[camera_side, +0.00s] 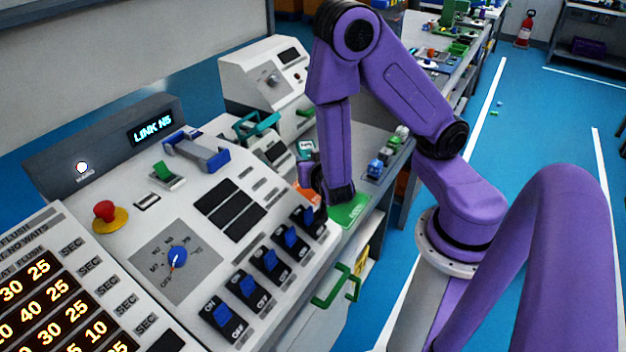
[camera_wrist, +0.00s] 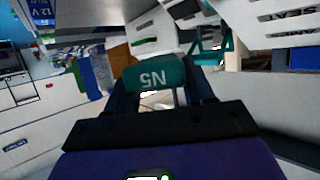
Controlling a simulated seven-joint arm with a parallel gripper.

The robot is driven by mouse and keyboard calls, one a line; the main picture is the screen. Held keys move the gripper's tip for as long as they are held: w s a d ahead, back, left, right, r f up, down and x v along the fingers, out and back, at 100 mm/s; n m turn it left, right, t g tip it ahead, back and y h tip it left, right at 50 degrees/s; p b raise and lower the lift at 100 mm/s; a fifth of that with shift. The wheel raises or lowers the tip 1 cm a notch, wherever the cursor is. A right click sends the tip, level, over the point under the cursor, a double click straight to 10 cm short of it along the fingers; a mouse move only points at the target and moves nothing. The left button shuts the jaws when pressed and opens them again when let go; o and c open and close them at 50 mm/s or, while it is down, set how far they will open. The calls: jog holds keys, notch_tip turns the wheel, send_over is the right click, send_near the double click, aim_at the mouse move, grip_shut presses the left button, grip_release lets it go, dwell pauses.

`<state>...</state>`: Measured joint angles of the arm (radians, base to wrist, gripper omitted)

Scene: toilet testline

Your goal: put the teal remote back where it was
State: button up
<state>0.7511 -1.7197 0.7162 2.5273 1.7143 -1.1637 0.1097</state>
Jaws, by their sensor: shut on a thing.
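The teal remote (camera_wrist: 155,78) is at the middle of the wrist view, with "N5" upside down on the face toward the camera. My gripper (camera_wrist: 160,96) is shut on it, one dark finger at each side. In the side view my gripper (camera_side: 322,190) points down at the right edge of the sloped console, near a green pad (camera_side: 348,211). A teal frame (camera_side: 258,128) shows behind the console.
The sloped console (camera_side: 145,225) has a red button (camera_side: 105,211), a blue knob (camera_side: 177,257), several blue rocker switches (camera_side: 270,259) and a "LINK N5" display (camera_side: 151,128). A white instrument box (camera_side: 265,75) stands behind. A green handle (camera_side: 337,287) sticks out in front. Small parts line the bench (camera_side: 400,137).

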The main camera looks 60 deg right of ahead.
jog(key=shift+f, duration=2.2)
jog(key=shift+f, duration=0.6)
jog(key=o, duration=1.2)
jog(key=shift+r, duration=0.15)
